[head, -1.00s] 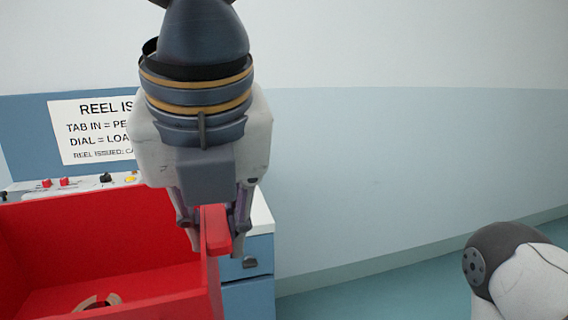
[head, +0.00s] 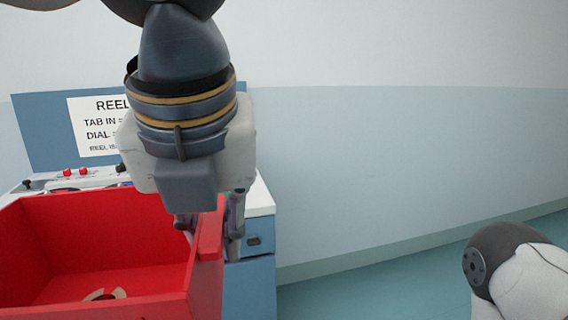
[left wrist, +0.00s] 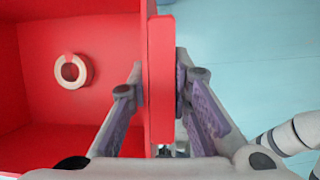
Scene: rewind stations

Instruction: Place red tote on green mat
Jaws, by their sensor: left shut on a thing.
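The red tote (head: 118,227) is an open box at the lower left of the head view. My left gripper (head: 213,235) comes down from above and is shut on the tote's right wall, at its thick rim. In the left wrist view, the two fingers of the gripper (left wrist: 155,92) press on both sides of the red tote's rim (left wrist: 160,60). A tan ring (left wrist: 73,71) lies inside the tote, and part of it shows in the head view (head: 105,294).
Behind the tote stands a blue cabinet (head: 249,288) with a white top, red buttons and black knobs. A sign with black text (head: 92,127) hangs above it. A curved pale blue wall (head: 400,170) runs to the right. The teal floor (head: 400,285) at right is clear.

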